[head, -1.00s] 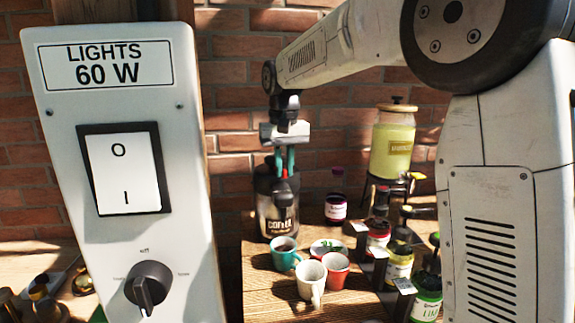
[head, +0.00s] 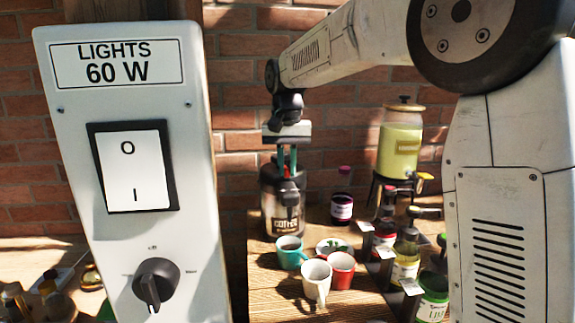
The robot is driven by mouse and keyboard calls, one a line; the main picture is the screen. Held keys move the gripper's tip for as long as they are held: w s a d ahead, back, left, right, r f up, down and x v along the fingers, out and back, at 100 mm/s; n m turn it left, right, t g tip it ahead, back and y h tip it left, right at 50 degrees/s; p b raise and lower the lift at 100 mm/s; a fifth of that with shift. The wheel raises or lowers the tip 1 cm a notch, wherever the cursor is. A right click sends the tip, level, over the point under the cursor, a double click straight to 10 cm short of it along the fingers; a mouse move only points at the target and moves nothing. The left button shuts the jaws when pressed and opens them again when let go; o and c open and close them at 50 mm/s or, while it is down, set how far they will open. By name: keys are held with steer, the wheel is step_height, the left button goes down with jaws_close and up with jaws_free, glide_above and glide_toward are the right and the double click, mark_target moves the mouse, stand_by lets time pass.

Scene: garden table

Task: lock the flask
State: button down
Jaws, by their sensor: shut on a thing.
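The flask (head: 281,205) is a steel and black coffee flask with a "COFFEE" label. It stands upright at the back left of the wooden table. My gripper (head: 287,165) is above it, pointing down, with its green-tipped fingers shut on the top part of the flask. The exact part between the fingers is too small to make out. A dark spout or lever (head: 291,197) shows on the flask's front, facing the camera.
Several jars stand right. A light-switch panel (head: 130,160) fills the left foreground.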

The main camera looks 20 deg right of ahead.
steer(key=c, duration=1.4)
jaws_free()
steer(key=shift+r, duration=0.1)
step_height(320, 180, up, 8)
steer(key=shift+f, duration=0.15)
steer(key=shift+w+n, duration=0.15)
steer(key=shift+n, duration=0.65)
steer(key=f, duration=0.1)
steer(key=s+f, duration=0.2)
steer(key=f, duration=0.1)
steer(key=shift+s+f, duration=0.1)
steer(key=shift+s, duration=0.15)
steer(key=s+d+f+n, duration=0.1)
steer(key=s+f, duration=0.2)
steer(key=s, duration=0.8)
steer(key=s+d+f+n, duration=0.1)
steer(key=s+f, duration=0.3)
steer(key=s, duration=0.8)
steer(key=s+d+f+n+t, duration=0.1)
steer(key=s+f, duration=0.3)
steer(key=s, duration=0.7)
steer(key=shift+s, duration=0.15)
